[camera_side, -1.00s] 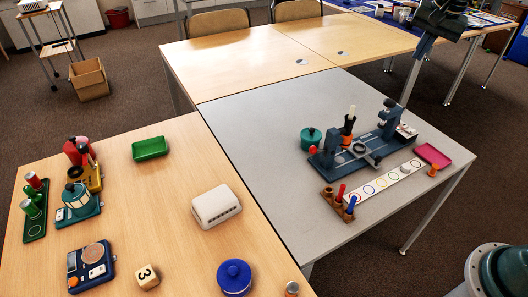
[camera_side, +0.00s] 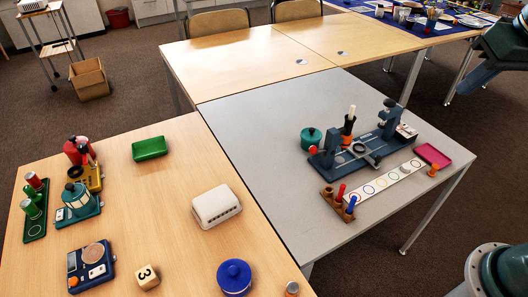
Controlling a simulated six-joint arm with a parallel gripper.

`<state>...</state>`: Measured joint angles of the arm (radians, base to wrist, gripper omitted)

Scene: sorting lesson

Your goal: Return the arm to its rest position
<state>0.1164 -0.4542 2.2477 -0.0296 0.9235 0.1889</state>
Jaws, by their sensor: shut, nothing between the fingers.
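My gripper (camera_side: 463,88) shows at the upper right edge. Its dark body is partly cut off by the frame, and its blue fingers point down and to the left. The fingers are shut with nothing held between them. In this view it appears beyond the grey table (camera_side: 250,130), over the carpet and clear of the things on the tables. The rest of the arm is mostly out of frame; part of my base shows at the lower right.
The grey table holds a dark blue apparatus (camera_side: 328,160), a teal pot (camera_side: 311,137), a white strip with coloured rings (camera_side: 394,176) and a pink tray (camera_side: 432,154). A wooden table at left holds a green tray (camera_side: 150,148) and a white box (camera_side: 215,207). Carpet lies open at right.

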